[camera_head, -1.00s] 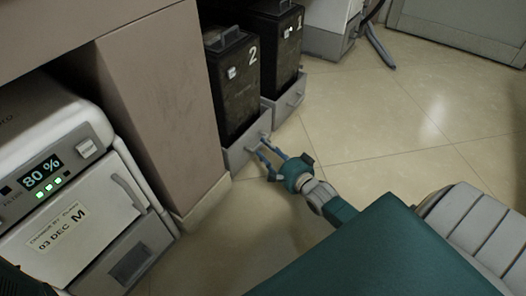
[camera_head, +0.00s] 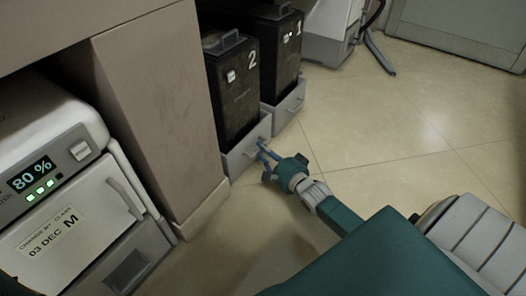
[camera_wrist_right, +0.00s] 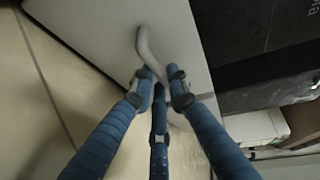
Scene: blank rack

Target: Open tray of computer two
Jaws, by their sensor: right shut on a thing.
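Computer two (camera_head: 238,88) is a black tower marked "2", standing upright in a grey tray (camera_head: 240,160) low beside the cabinet. My right gripper (camera_head: 264,153) is at the front of this tray, low over the floor. In the right wrist view, the fingers (camera_wrist_right: 160,82) are shut on the tray's curved grey handle (camera_wrist_right: 146,48), with the tray's front panel (camera_wrist_right: 95,28) behind it. The fingers partly hide the handle.
Computer one (camera_head: 281,50) stands in its own grey tray (camera_head: 290,108) just behind. A brown cabinet (camera_head: 160,110) is to the left of the trays. A white device (camera_head: 70,200) showing "80 %" is at the lower left. The tiled floor (camera_head: 400,130) to the right is clear.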

